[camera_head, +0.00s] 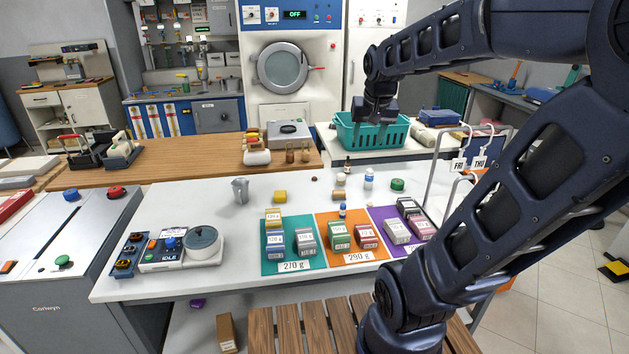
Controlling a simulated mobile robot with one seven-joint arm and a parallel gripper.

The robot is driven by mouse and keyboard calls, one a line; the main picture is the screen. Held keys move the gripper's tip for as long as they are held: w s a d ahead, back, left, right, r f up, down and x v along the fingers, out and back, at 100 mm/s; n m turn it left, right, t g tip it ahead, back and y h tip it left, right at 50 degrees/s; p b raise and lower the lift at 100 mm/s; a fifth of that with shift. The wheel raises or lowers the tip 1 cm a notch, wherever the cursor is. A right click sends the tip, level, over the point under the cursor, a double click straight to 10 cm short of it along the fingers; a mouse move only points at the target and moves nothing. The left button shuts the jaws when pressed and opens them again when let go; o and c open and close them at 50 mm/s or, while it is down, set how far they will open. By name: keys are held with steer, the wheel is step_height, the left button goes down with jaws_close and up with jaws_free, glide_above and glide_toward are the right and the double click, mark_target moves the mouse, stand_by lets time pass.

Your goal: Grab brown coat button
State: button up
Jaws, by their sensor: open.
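A small, round, dark brown object (314,179), which looks like the brown coat button, lies on the white table (215,265) near its back edge. It is too small to make out in detail. My gripper (374,122) is open, with its fingers pointing down, over or in front of the teal basket (372,137) at the back. It is above and to the right of the button, well apart from it. I see nothing between its fingers.
Labelled boxes sit on teal, orange and purple mats. A metal rack (433,180) stands at the right. The table is bare around the button.

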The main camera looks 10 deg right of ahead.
steer(key=w+f+m, duration=0.2)
steer(key=w, duration=1.3)
steer(key=m+g+h, duration=0.1)
steer(key=m+h, duration=0.2)
steer(key=m, duration=0.3)
glide_above(313, 178)
steer(key=s+a, duration=0.2)
step_height(313, 178, down, 35)
steer(key=shift+w+f, duration=0.15)
steer(key=shift+f, duration=0.05)
steer(key=shift+d+x, duration=0.2)
steer(key=shift+x, duration=1.1)
steer(key=shift+d+x, duration=0.2)
steer(key=shift+x, duration=1.05)
steer(key=shift+w+r, duration=0.15)
steer(key=c, duration=1.1)
